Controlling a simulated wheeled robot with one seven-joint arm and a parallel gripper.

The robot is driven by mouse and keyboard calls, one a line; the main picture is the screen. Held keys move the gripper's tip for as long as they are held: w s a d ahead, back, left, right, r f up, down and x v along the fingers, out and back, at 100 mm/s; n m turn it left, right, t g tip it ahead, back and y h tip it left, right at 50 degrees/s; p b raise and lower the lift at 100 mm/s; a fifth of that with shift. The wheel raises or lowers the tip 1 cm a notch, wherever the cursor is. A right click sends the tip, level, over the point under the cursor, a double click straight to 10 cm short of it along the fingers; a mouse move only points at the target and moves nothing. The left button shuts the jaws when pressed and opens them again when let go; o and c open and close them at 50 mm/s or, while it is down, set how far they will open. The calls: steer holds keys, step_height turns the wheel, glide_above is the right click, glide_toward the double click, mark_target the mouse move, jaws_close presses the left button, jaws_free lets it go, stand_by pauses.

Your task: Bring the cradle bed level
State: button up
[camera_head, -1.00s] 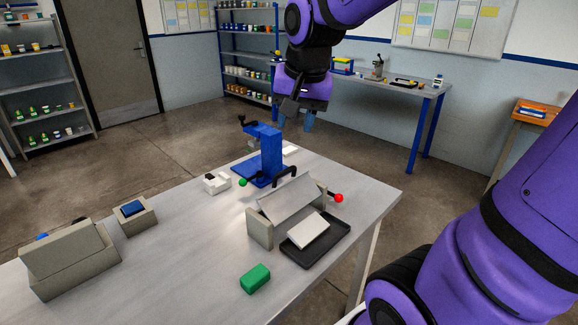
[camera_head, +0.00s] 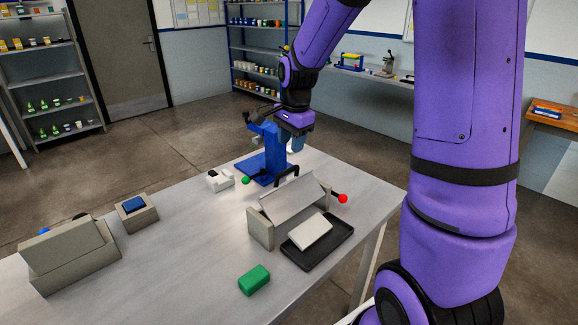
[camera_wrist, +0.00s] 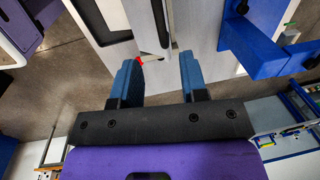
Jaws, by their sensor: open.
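The cradle (camera_head: 259,230) stands on the table with grey end walls. Its pale bed (camera_head: 290,205) looks tilted, sloping down toward the near side, with a black handle (camera_head: 287,174) at its top. My gripper (camera_head: 297,144) is beyond the cradle, beside the blue stand, above the table's far edge. In the wrist view my gripper (camera_wrist: 161,65) is open with nothing between its blue fingers. The red knob (camera_wrist: 139,61) shows at the left fingertip, apparently farther below.
The blue stand (camera_head: 268,150) rises close beside my gripper. A black tray (camera_head: 336,253) with a white slab (camera_head: 310,232) lies in front of the cradle. A green block (camera_head: 254,279), a white block (camera_head: 220,180) and grey boxes (camera_head: 70,254) are on the table.

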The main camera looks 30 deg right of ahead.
mark_target(289, 170)
steer(key=f, duration=0.5)
steer(key=w+f, duration=0.1)
steer(key=f, duration=0.2)
steer(key=shift+a+f, duration=0.1)
steer(key=shift+f, duration=0.1)
